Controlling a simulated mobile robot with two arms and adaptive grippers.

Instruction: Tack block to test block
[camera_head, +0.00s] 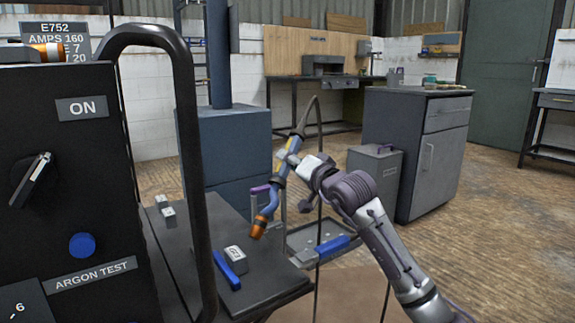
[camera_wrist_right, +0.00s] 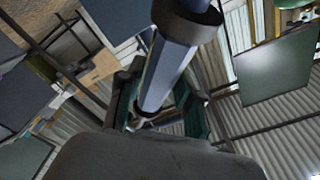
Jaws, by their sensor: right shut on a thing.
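My right gripper (camera_head: 291,160) is shut on the blue handle of a welding torch (camera_head: 271,197) and holds it tilted, with the orange nozzle pointing down. The nozzle is above and to the right of a small grey-white block (camera_head: 236,259) on the dark bench top (camera_head: 262,288); a gap shows between them. I cannot tell which piece is the test block. The wrist view shows the grey torch body (camera_wrist_right: 167,65) between the fingers; no block shows there. My left gripper is out of view.
A blue bar (camera_head: 227,271) lies beside the near block. The black welder panel (camera_head: 75,190) and its curved bar (camera_head: 187,150) block the left side. A tray (camera_head: 320,240) hangs right of the bench.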

